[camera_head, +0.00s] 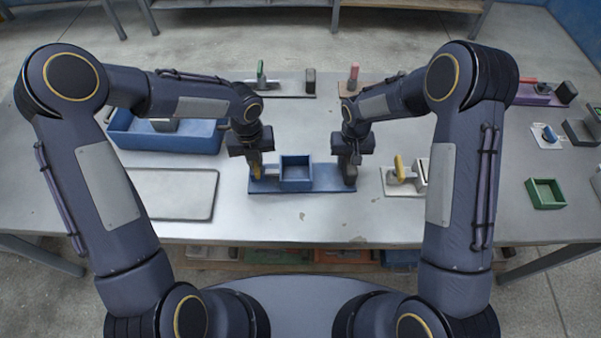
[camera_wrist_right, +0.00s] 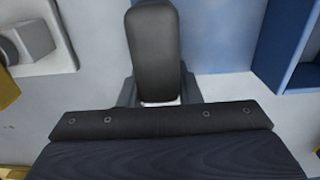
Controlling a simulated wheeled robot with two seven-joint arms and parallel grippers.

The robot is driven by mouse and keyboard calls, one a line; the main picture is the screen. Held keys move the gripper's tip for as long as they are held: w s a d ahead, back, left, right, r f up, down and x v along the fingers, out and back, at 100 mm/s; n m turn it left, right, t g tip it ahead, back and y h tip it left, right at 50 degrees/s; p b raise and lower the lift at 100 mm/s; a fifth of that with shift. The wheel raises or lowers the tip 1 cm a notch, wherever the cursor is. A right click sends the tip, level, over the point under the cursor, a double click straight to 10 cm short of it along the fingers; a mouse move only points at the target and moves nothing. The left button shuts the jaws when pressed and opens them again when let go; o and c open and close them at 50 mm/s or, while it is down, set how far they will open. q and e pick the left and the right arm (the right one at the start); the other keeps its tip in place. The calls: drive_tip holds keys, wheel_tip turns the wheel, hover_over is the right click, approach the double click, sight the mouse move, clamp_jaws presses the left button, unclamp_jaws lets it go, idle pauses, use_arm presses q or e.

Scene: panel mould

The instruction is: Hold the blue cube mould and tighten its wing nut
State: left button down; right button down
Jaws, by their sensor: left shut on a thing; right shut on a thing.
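The blue cube mould (camera_head: 296,173), an open-topped box, stands on a long blue base plate (camera_head: 325,186) in the middle of the table. It also shows at the right edge of the wrist view (camera_wrist_right: 288,45). My left gripper (camera_head: 256,166) points down at the plate's left end, shut on a yellow part (camera_head: 256,173), seemingly the wing nut, which it partly hides. My right gripper (camera_head: 349,168) points down at the plate's right end, shut on a dark grey block (camera_wrist_right: 154,55). The exact contact between fingers and block is hard to see.
A white mould with a yellow handle (camera_head: 400,170) stands close right of my right gripper. A blue tray (camera_head: 180,143) and a flat grey panel (camera_head: 172,193) lie left. Similar moulds line the back, and a small green box (camera_head: 545,194) sits right. Bare table lies in front.

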idle(0.5)
use_arm(q)
drive_tip(key=c, duration=1.4)
unclamp_jaws()
drive_tip(key=shift+c, duration=0.2)
drive_tip(key=shift+r, duration=0.1)
wheel_tip(320, 180, up, 12)
use_arm(e)
drive_tip(key=c, duration=1)
unclamp_jaws()
drive_tip(key=shift+o, duration=0.2)
